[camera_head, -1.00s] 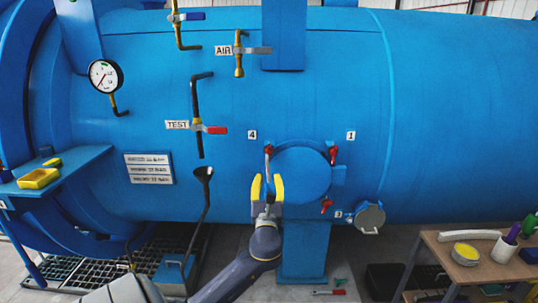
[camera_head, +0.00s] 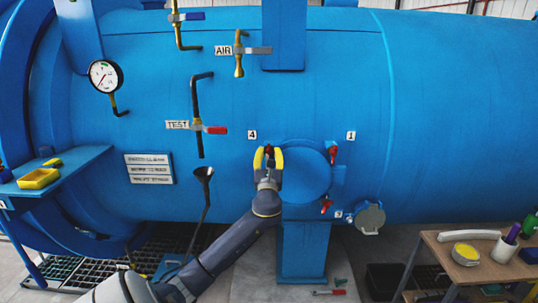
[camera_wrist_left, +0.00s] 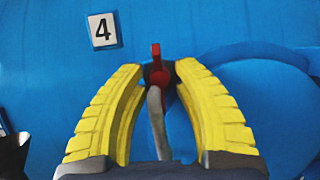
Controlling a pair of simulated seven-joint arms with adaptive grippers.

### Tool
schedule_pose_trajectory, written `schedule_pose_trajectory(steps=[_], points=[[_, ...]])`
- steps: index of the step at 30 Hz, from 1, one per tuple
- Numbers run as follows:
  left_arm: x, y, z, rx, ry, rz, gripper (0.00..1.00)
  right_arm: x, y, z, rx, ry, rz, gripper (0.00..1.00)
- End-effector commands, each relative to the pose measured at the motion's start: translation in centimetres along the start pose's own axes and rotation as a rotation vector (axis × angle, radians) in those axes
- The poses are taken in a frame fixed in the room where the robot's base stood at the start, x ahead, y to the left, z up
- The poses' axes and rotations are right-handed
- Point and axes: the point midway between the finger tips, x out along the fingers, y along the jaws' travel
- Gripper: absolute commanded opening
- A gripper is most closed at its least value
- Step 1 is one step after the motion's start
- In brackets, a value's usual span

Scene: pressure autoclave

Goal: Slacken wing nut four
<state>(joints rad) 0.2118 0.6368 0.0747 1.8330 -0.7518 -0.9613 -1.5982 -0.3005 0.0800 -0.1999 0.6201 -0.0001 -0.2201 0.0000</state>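Wing nut four is a small red nut (camera_wrist_left: 158,77) on a grey bolt (camera_wrist_left: 157,122), below and right of the "4" label in the left wrist view. It also shows red in the head view (camera_head: 269,150), at the upper left of the round blue cover (camera_head: 304,178). My left gripper (camera_head: 269,152) is at this nut, one yellow finger on each side. In the left wrist view the fingers (camera_wrist_left: 160,68) are apart, with gaps beside the nut; I see no clear contact. My right gripper is out of view.
Other red wing nuts sit at the cover's upper right (camera_head: 333,152) and lower right (camera_head: 326,206). A wooden table (camera_head: 437,246) stands at right.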

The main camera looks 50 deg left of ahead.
Motion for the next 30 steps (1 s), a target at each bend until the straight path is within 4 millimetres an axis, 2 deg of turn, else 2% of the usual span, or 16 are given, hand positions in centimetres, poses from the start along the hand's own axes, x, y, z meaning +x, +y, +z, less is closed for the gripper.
schedule_pose_trajectory(steps=[7, 8, 16, 25, 30], points=[[0.05, 0.0, 0.01, 0.0, 0.0, 0.0, 0.29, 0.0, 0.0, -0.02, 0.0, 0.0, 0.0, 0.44], [0.05, 0.0, 0.01, 0.0, 0.0, 0.0, 0.32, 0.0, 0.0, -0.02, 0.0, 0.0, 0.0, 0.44], [0.04, 0.0, 0.02, 0.0, 0.0, 0.0, 0.01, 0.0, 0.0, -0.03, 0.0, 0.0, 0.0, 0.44], [0.04, -0.01, 0.02, -0.015, 0.0, 0.006, 0.0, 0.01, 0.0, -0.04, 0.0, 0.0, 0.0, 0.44], [0.07, -0.06, 0.05, -0.078, 0.001, 0.033, 0.0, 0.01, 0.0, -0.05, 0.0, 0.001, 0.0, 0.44]])
